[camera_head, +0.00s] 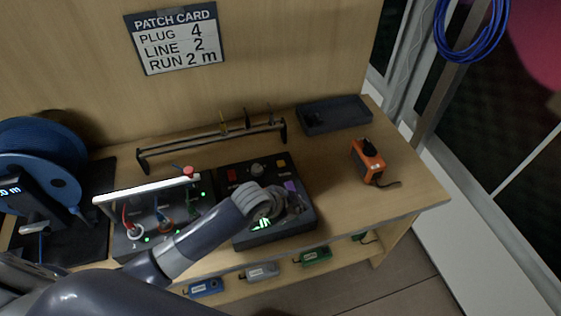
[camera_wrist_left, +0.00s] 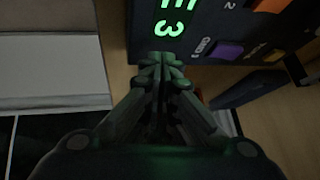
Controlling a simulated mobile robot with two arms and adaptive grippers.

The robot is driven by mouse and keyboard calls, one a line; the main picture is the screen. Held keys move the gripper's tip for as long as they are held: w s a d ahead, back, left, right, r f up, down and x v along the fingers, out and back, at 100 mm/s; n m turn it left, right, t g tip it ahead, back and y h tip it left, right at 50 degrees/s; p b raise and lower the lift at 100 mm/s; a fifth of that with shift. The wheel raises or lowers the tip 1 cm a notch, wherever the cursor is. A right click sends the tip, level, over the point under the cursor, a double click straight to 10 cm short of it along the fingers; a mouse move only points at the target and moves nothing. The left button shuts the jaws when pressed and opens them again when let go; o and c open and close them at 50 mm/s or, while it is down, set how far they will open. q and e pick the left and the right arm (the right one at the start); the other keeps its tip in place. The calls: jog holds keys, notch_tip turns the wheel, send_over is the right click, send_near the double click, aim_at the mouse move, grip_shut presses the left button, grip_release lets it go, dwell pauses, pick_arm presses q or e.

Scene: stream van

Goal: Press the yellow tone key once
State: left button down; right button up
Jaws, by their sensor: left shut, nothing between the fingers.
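The black control box (camera_head: 279,230) stands on the wooden bench. A purple key (camera_head: 291,186) sits nearer, and a red key (camera_head: 231,175) is at far left. My left gripper (camera_head: 272,208) hangs over the middle of the box, hiding part of its face. In the left wrist view my gripper (camera_wrist_left: 162,60) is shut and empty before the lit green display (camera_wrist_left: 166,27). The purple key (camera_wrist_left: 226,49) is to its right, with a yellowish patch (camera_wrist_left: 274,55) beyond.
A patch unit (camera_head: 125,245) with a white bar and cables stands left of the box. A low rack (camera_head: 215,135) runs behind, with a dark tray (camera_head: 335,115) at back right. An orange device (camera_head: 368,160) is on the right. A blue reel (camera_head: 45,150) stands far left.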

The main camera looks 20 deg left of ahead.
pick_arm(q)
jog(key=w+a+r, duration=0.1)
jog(key=w, duration=0.2)
jog(key=w+r+m, duration=0.1)
jog(key=w, duration=0.2)
jog(key=w+a+r+m+t, duration=0.1)
jog(key=w, duration=0.2)
jog(key=shift+a+r, duration=0.1)
jog(key=shift+a, duration=0.25)
notch_tip(320, 180, up, 5)
jog(key=m+t, duration=0.1)
send_over(283, 164)
jog(key=shift+r+y, duration=0.1)
jog(key=shift+y, duration=0.3)
pick_arm(e)
jog(key=shift+w+d+r, duration=0.25)
jog(key=shift+d+r, duration=0.05)
jog(key=shift+d, duration=0.15)
pick_arm(q)
notch_tip(283, 164, down, 7)
jog(key=b, duration=0.6)
jog(key=shift+f+b, duration=0.4)
jog(key=shift+f, duration=0.5)
pick_arm(e)
notch_tip(283, 164, down, 7)
jog(key=shift+a+f, duration=0.15)
jog(key=shift+a, duration=0.05)
jog(key=shift+d, duration=0.2)
